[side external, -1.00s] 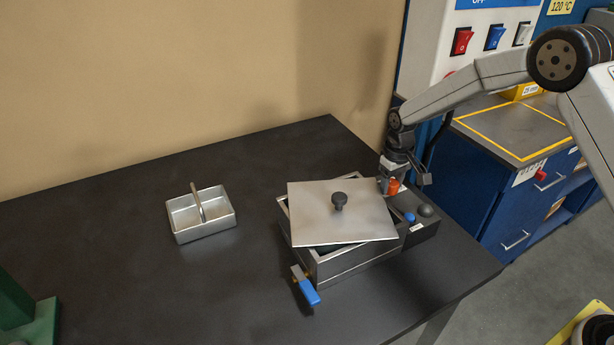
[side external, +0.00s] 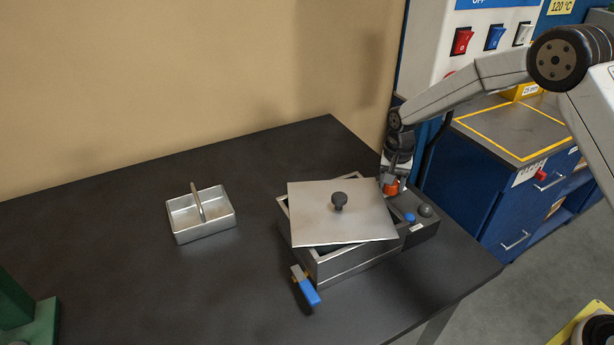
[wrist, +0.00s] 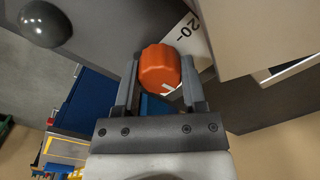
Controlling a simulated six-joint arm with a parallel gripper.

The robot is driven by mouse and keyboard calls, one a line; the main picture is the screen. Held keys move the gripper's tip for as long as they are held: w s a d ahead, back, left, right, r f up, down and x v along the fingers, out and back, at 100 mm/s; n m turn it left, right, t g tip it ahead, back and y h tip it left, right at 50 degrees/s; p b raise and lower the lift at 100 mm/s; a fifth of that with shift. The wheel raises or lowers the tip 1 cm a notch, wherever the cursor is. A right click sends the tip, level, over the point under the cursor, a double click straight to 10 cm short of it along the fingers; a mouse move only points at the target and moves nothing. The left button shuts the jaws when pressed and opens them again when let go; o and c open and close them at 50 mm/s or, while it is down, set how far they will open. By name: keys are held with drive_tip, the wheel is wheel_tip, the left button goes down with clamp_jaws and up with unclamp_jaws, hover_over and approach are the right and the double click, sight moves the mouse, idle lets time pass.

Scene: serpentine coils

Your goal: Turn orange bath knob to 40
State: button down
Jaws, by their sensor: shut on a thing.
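The orange knob (side external: 391,188) sits on the control panel at the right end of the metal bath (side external: 350,262). In the wrist view the orange knob (wrist: 159,67) is between the two fingers, with a white pointer mark on its lower right side. My gripper (side external: 391,181) is at the knob from above and is shut on it; it also shows in the wrist view (wrist: 160,75). A white scale label (wrist: 188,38) reading "20" shows beside the knob. The rest of the scale is hidden, so I cannot tell the knob's exact setting.
A flat lid (side external: 330,225) with a black handle lies askew on the bath. A blue button (side external: 409,217) and a grey dome (side external: 426,210) are near the knob. A blue-handled valve (side external: 308,290) sticks out in front. A metal tray (side external: 182,216) stands left; the table between is clear.

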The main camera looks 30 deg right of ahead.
idle(0.3)
drive_tip(key=shift+c, duration=0.7)
unclamp_jaws()
drive_tip(key=shift+r, duration=0.15)
drive_tip(key=shift+r, duration=3.8)
drive_tip(key=shift+s, duration=0.1)
drive_tip(key=s+a+n+t, duration=0.1)
drive_tip(key=s+n, duration=0.7)
drive_tip(key=s, duration=1.5)
drive_tip(key=shift+s+a+n+t, duration=0.25)
drive_tip(key=shift+s+n+t, duration=0.1)
drive_tip(key=shift+t, duration=0.45)
